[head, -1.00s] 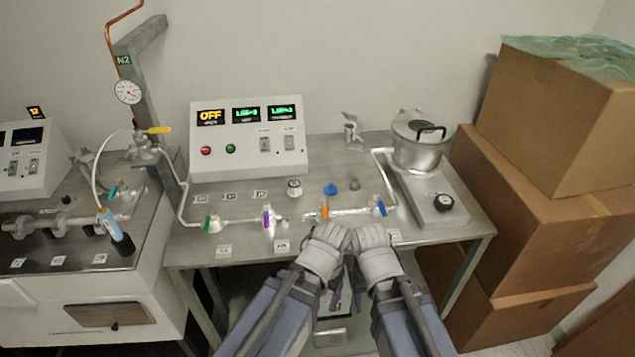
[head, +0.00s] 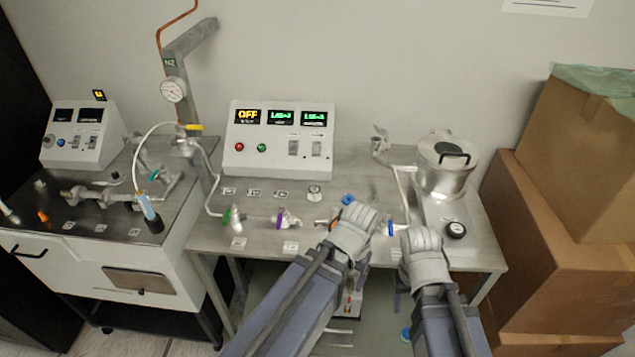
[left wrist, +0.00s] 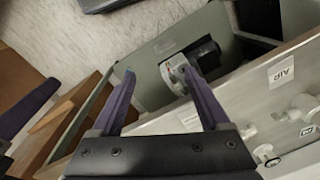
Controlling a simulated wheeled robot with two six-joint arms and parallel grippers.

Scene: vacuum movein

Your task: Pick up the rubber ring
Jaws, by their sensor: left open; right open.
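I cannot clearly make out the rubber ring. A small white round piece with a dark centre (head: 314,192) and a blue piece (head: 348,200), partly behind my left gripper, lie on the metal bench (head: 372,163); I cannot tell if either is the ring. My left gripper (left wrist: 158,72) is open and empty in the left wrist view, its purple fingers pointing down past the bench's front edge. In the head view its wrist covers part of the bench front. My right gripper (head: 400,285) is open and apart from it, in front of the bench's right part.
A control box (head: 278,140) stands at the back of the bench. Glass tubing with coloured valves runs along the front. A metal pot (head: 446,180) is at the right, beside stacked cardboard boxes (head: 545,230). Another bench (head: 95,210) stands left. A pump-like unit (left wrist: 190,65) sits below.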

